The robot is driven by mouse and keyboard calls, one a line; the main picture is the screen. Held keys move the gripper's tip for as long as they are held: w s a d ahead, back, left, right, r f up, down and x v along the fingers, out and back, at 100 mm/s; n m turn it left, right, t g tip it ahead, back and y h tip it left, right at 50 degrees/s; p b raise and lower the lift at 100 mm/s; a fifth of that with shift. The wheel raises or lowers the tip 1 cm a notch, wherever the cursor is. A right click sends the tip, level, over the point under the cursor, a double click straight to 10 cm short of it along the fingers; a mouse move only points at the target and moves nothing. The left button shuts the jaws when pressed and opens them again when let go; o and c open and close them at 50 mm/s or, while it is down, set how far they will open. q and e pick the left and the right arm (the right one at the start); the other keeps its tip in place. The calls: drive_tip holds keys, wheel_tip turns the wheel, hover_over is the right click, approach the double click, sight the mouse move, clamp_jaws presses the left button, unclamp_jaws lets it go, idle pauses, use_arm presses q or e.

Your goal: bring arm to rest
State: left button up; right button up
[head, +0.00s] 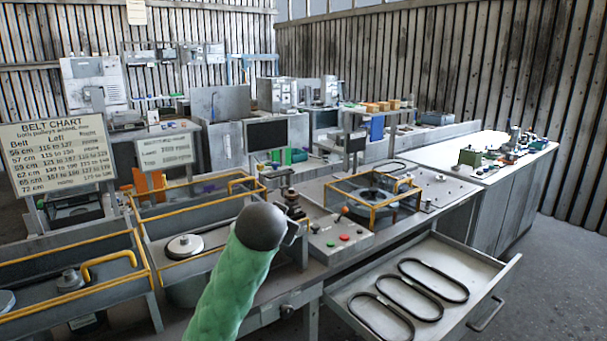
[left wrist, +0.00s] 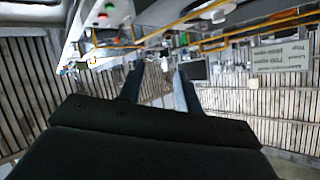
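My left arm (head: 232,285), in a green sleeve with a dark rounded end, rises from the bottom of the head view. It stands in front of the bench, and its dark end hides most of the gripper there. In the left wrist view, which looks upside down, my left gripper (left wrist: 158,76) has its two dark fingers apart. Nothing shows between them except the distant wall and equipment. My right arm and gripper are in neither view.
An open drawer (head: 477,291) holding three black belts juts out at front right. A control panel (head: 337,240) and a yellow-framed pulley unit (head: 371,208) sit above it. Yellow-railed bays (head: 60,252) line the left. A belt chart (head: 57,157) stands at far left. Floor is free at right.

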use_arm(q)
drive_tip(key=s+a+f+n+g, duration=0.25)
drive_tip(key=s+a+f, duration=0.25)
drive_tip(key=s+f, duration=0.9)
drive_tip(key=s+a+f+n+g, duration=0.1)
drive_tip(key=s+a+f+g, duration=0.3)
drive_tip(key=s+f, duration=1)
drive_tip(key=s+f+g, duration=0.4)
drive_tip(key=s+f, duration=1.3)
drive_tip(key=f, duration=0.2)
drive_tip(key=shift+s+a+g, duration=0.25)
drive_tip(key=shift+a+g, duration=0.1)
drive_tip(key=shift+a, duration=0.1)
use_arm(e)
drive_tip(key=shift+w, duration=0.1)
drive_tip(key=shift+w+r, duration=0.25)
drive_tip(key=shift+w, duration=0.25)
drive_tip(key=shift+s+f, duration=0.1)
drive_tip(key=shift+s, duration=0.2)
